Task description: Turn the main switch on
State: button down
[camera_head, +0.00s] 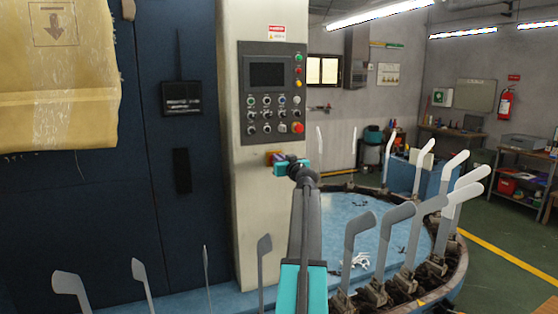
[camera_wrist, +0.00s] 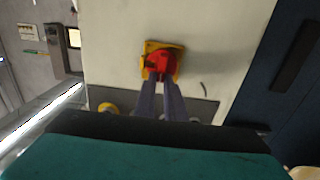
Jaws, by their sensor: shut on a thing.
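The main switch (camera_wrist: 150,47) is a red rotary knob (camera_wrist: 161,62) on a yellow plate, fixed to the cream machine column. The knob's exact angle is hard to tell.
The control panel (camera_head: 272,92) with a dark screen, buttons and a red stop button (camera_head: 297,127) is above the switch. A round carousel (camera_head: 462,262) with several upright sock boards (camera_head: 357,230) stands right of my arm. Blue cabinet doors (camera_head: 190,225) are at left.

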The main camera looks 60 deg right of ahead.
jog(key=shift+m+b, duration=0.3)
jog(key=shift+b, duration=0.1)
jog(key=shift+s+d+f+m+b, duration=0.15)
jog(key=shift+d+f+m+b, duration=0.2)
jog(key=shift+m, duration=2.5)
jog(key=shift+s+d+f+m+b, duration=0.15)
jog(key=shift+m+b, duration=0.3)
jog(key=shift+m, duration=2.45)
jog(key=shift+s+d+f+m+b, duration=0.2)
jog(key=shift+f+m+b, duration=0.2)
jog(key=shift+m, duration=2.45)
jog(key=c, duration=1.8)
grip_release()
